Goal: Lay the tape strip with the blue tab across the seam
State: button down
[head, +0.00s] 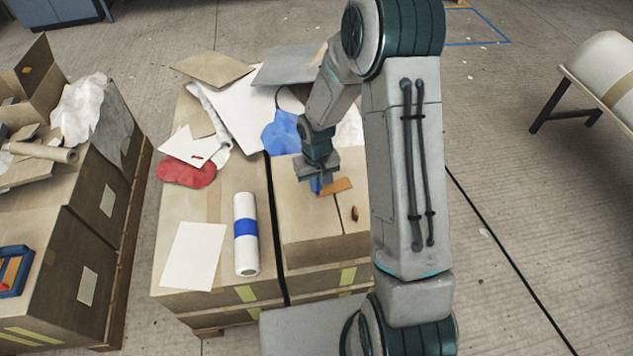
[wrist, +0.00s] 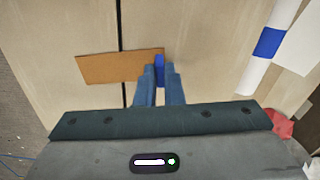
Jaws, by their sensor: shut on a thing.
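My gripper (head: 317,187) points down over the cardboard box (head: 310,222) at the middle right. In the wrist view my gripper (wrist: 159,74) is shut on the blue tab (wrist: 159,62) at one end of the tape strip. The orange-brown tape strip (wrist: 105,68) extends left from the tab and spans the dark seam (wrist: 121,22). In the head view the strip (head: 338,186) shows right of my fingers, with the seam (head: 340,211) running from it toward the box's front edge. I cannot tell whether the strip touches the surface. The strip hides part of the seam.
A white roll with a blue band (head: 246,257) and a white sheet (head: 192,257) lie on the box to the left. A red cloth (head: 185,173) and a blue cloth (head: 283,135) lie farther back. A small brown piece (head: 354,213) is right of the seam.

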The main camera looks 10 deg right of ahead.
jog(key=c, duration=1.5)
grip_release()
notch_tip(320, 180, up, 14)
jog(key=shift+f, duration=0.1)
